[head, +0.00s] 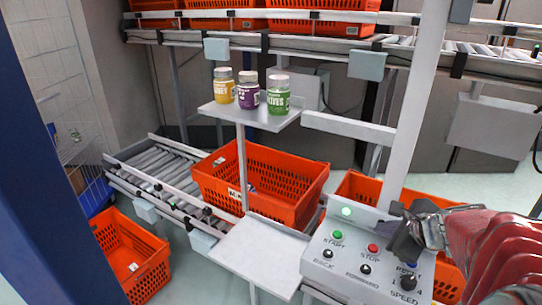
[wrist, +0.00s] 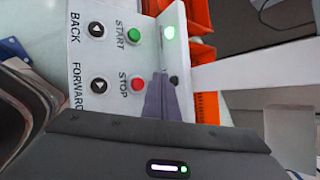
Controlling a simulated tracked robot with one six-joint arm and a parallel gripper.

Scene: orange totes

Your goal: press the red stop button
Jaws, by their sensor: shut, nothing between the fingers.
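The red STOP button (head: 373,248) sits on the sloped grey control panel (head: 345,275), below right of the green START button (head: 338,234). It also shows in the wrist view (wrist: 138,84), uncovered. My gripper (head: 398,238) is shut and empty over the panel's right side, just right of the STOP button in the head view. In the wrist view the closed fingertips (wrist: 160,90) are beside the button. I cannot tell how high they are above the panel, and I see no contact with the button.
Black BACK (head: 328,254) and FORWARD (head: 365,269) buttons and a SPEED knob (head: 408,282) are on the panel. A green lamp (head: 346,211) is lit behind them. A grey post (head: 415,110) rises behind the panel. An orange tote (head: 260,185) stands on the conveyor.

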